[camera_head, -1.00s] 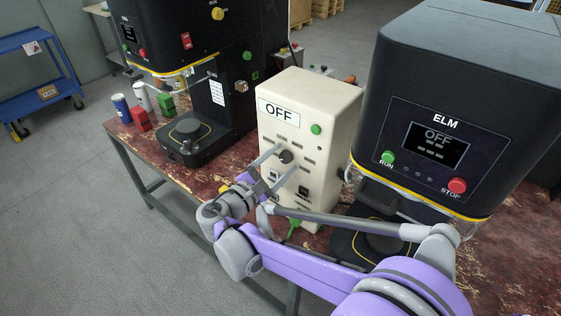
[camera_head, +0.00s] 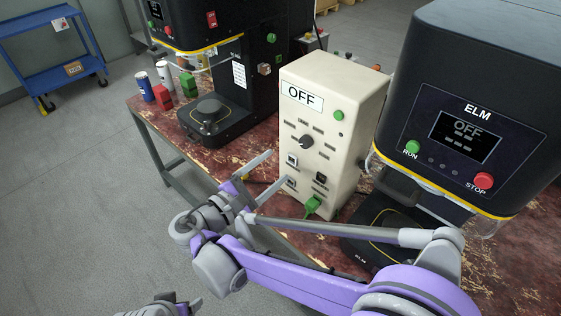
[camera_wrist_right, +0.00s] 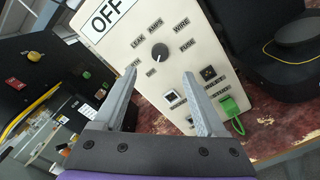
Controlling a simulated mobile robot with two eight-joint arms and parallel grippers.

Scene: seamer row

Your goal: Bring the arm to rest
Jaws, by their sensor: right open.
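My right arm (camera_head: 290,282) reaches in from the lower right. Its gripper (camera_head: 277,167) is open and empty, in front of and left of the cream tester box. In the right wrist view the open fingers (camera_wrist_right: 160,74) point at the box face, with a dark knob (camera_wrist_right: 159,52) beyond them and nothing between them. In the head view the knob (camera_head: 306,142) is clear of the fingers. The box label (camera_head: 301,96) reads OFF. A grey and purple part that looks like my left gripper (camera_head: 165,306) shows at the bottom edge; its fingers are not clear.
The ELM seamer (camera_head: 470,110) stands right of the tester box (camera_head: 345,90), close to my right arm.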

